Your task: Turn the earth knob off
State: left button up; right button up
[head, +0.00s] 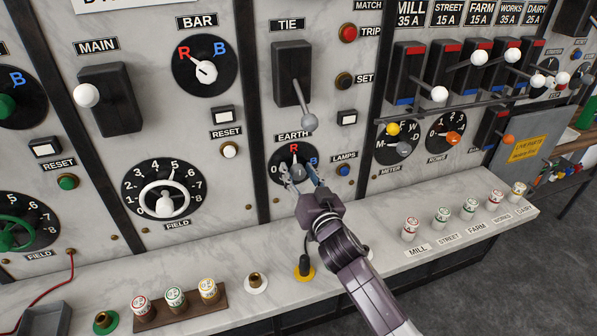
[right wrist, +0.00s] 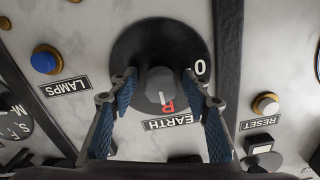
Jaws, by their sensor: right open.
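The earth knob (head: 296,170) is a grey knob on a black round dial below the EARTH label, marked 0, a red R and a blue B. In the right wrist view the picture is upside down, and the grey knob (right wrist: 160,84) shows its white pointer line toward the red R. My right gripper (head: 304,182) is at the dial. In its wrist view the two blue-padded fingers (right wrist: 161,80) stand open, one on each side of the knob, with small gaps seeming to remain. The blue B is hidden in the wrist view. My left gripper is not in view.
The blue LAMPS button (head: 344,170) is close right of the dial. The TIE lever (head: 309,122) hangs above it. The white RESET button (head: 229,151) is to the left.

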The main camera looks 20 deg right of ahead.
jog(key=c, duration=1.2)
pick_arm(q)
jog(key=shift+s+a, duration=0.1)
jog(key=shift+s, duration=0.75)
pick_arm(e)
jog(key=shift+o, duration=0.2)
